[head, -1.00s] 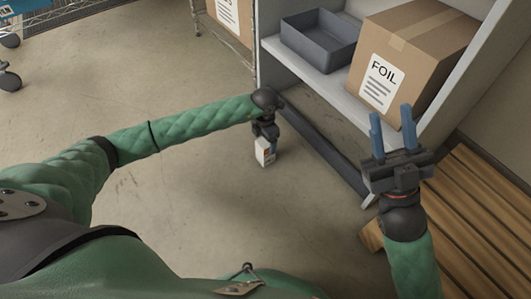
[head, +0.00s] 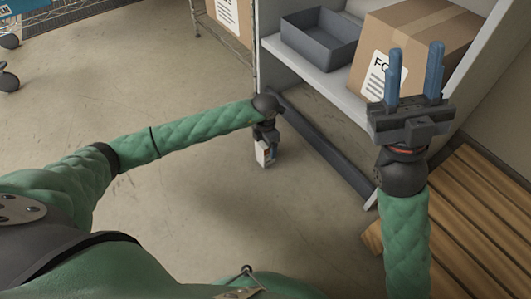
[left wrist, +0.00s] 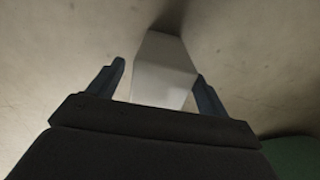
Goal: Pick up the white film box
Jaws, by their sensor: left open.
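The small white film box (head: 262,153) is at floor level in front of the shelf unit in the head view. My left gripper (head: 268,155) reaches down over it and hides part of it. In the left wrist view the box (left wrist: 163,72) shows as a pale block between the open fingers of the left gripper (left wrist: 160,82). A gap shows at the left finger. The right finger is close to the box's side; I cannot tell if it touches. My right gripper (head: 414,75) is open and empty, raised in front of the shelf with its fingers pointing up.
The shelf unit (head: 345,85) holds a grey bin (head: 318,38) and a cardboard FOIL box (head: 425,35). Its lower dark rail (head: 325,145) runs close to the left gripper. A wooden pallet (head: 470,215) lies at the right.

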